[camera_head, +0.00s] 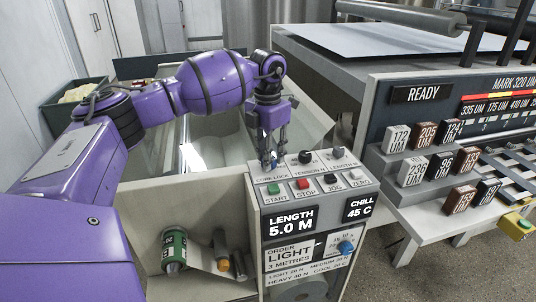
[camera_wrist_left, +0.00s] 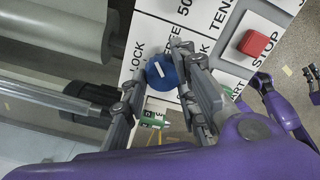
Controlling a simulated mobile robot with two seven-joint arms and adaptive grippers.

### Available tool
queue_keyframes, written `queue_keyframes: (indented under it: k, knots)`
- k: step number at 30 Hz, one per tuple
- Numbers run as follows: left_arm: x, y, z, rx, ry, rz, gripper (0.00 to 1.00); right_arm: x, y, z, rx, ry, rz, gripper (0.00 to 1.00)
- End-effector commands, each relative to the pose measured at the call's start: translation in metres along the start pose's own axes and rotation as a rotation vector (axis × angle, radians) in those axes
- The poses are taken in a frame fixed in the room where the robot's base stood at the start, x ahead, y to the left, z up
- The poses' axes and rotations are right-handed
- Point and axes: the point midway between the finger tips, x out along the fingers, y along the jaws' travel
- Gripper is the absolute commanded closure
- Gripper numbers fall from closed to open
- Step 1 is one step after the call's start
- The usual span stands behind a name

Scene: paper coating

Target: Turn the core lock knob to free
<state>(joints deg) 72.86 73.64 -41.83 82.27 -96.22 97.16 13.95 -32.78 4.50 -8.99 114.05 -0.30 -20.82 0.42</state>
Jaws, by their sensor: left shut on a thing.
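The core lock knob (camera_wrist_left: 163,76) is blue with a white pointer line, seen from above in the left wrist view, by the word LOCK. The line looks slanted, and its setting is hard to read. My left gripper (camera_head: 270,158) points down over the back left corner of the control panel (camera_head: 256,220). In the left wrist view my left gripper (camera_wrist_left: 160,65) has a finger on either side of the knob and is shut on it. In the head view the fingers mostly hide this knob.
The tension knob (camera_head: 305,157) and length knob (camera_head: 338,151) stand to the right. Green start (camera_head: 273,189) and red stop (camera_head: 302,183) buttons sit just in front; the stop button (camera_wrist_left: 256,43) is near the fingers. Labelled blocks (camera_head: 412,172) stand farther right.

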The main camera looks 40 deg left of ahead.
Motion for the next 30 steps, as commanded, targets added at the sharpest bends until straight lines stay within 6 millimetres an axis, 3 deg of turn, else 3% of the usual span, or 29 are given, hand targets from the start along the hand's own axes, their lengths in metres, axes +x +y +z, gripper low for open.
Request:
queue_keyframes:
  k: [1,18,30]
  knots:
    - [-0.0015,0.0066,-0.0009,0.035,0.002,0.012,0.99,-0.0001,0.0,-0.0002,0.0,0.0,0.0,1.0]
    - [-0.0029,0.0061,0.0041,0.536,-0.001,0.013,0.99,-0.0005,0.0002,0.0061,0.0,-0.01,0.001,1.0]
    - [-0.0042,0.005,0.0063,0.715,-0.005,0.014,0.99,-0.0003,0.0003,0.0068,-0.001,-0.011,0.001,1.0]
